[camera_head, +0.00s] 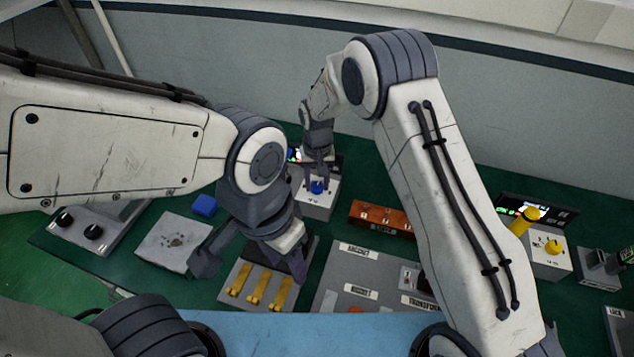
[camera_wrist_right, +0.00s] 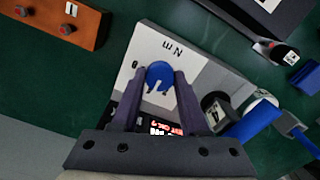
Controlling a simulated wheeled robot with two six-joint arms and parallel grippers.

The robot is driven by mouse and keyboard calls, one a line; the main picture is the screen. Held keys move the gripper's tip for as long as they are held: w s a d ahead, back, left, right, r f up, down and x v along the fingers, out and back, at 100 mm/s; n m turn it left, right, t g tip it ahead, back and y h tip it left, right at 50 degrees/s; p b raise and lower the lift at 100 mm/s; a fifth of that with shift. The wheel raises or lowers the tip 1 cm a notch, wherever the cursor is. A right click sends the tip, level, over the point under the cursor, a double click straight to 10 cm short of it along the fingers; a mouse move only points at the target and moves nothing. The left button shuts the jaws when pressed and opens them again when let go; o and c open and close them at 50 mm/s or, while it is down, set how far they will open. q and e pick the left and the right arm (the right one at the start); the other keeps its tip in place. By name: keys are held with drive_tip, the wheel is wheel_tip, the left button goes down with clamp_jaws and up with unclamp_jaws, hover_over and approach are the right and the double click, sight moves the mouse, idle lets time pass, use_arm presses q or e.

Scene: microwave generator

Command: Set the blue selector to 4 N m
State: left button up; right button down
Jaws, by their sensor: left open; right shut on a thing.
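The blue selector (camera_head: 317,187) is a round knob on a white box (camera_head: 318,207) at the back middle of the bench. It also shows in the right wrist view (camera_wrist_right: 159,74), with a pale pointer mark on its face. My right gripper (camera_head: 318,172) reaches down over the box and is shut on the blue selector, one finger on each side. In the wrist view "N m" is printed on the box top; most scale numbers are hidden. A small lit display (camera_wrist_right: 165,129) is partly covered by the gripper. My left gripper (camera_head: 252,266) is open and empty over the front middle.
A grey panel with yellow levers (camera_head: 259,287) lies under my left gripper. A blue block (camera_head: 204,205) and grey plate (camera_head: 174,243) are to the left. An orange box (camera_head: 381,217) stands right of the selector box. A yellow-knobbed box (camera_head: 545,257) is far right.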

sight(316, 185)
drive_tip(key=shift+c, duration=2.1)
unclamp_jaws()
drive_tip(key=shift+r, duration=0.1)
wheel_tip(316, 185, up, 10)
drive_tip(key=b, duration=0.2)
drive_tip(key=shift+r+b, duration=0.15)
drive_tip(key=shift+b, duration=0.2)
